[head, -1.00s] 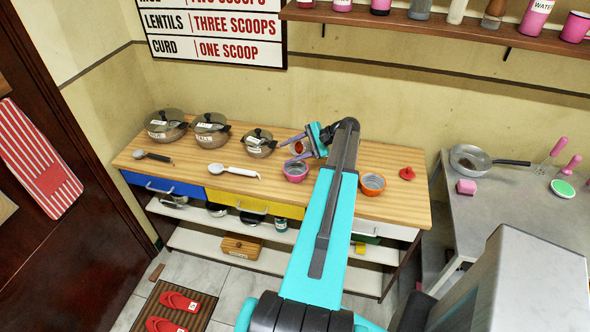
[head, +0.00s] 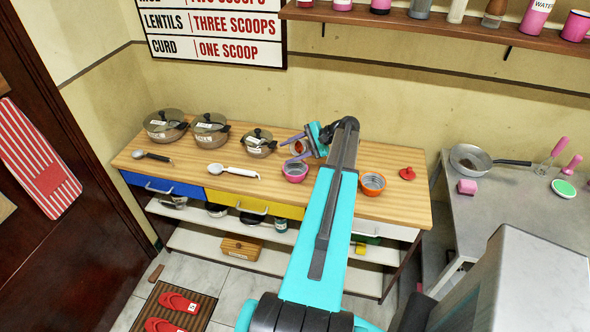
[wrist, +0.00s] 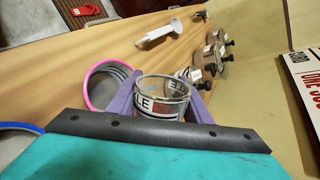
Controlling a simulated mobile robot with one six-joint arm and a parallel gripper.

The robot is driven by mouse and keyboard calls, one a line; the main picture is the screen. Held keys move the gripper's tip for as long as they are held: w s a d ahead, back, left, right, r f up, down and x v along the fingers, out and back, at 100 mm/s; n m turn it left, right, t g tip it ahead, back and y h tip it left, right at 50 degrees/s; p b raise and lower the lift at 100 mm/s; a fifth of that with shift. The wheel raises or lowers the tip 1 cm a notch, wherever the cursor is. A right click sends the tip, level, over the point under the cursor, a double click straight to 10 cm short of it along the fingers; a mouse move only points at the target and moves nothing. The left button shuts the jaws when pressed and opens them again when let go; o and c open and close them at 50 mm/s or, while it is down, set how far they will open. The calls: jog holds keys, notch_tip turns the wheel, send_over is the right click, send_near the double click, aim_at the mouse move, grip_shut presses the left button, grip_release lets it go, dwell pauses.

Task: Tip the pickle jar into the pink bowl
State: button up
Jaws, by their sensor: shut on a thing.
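My gripper (head: 296,149) is shut on the pickle jar (head: 298,147), above the back of the wooden counter. In the wrist view the clear jar (wrist: 162,93) sits between the purple fingers (wrist: 160,100), with "LE" readable on its label and something reddish showing at it. The jar looks tilted; the exact angle is hard to tell. The pink bowl (head: 295,172) stands on the counter just below and in front of the jar in the head view. In the wrist view the pink-rimmed bowl (wrist: 90,85) is left of the jar. I cannot see any contents in it.
An orange bowl (head: 373,184) and a red lid (head: 407,174) are right of my arm. A blue-rimmed bowl (wrist: 18,135) shows in the wrist view. Lidded pots (head: 211,130) and a white scoop (head: 233,171) lie left. The wall is close behind.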

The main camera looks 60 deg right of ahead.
jog(key=shift+r+n+h+b, duration=0.25)
jog(key=shift+n+h+b, duration=0.45)
jog(key=shift+h+b, duration=0.45)
dwell(2.5)
jog(key=shift+d+r+n+h+b, duration=0.2)
jog(key=shift+n+h+b, duration=0.25)
jog(key=shift+b, duration=0.9)
dwell(1.2)
jog(key=shift+n+h+b, duration=0.25)
jog(key=shift+h+b, duration=0.15)
jog(key=shift+b, duration=0.5)
dwell(0.9)
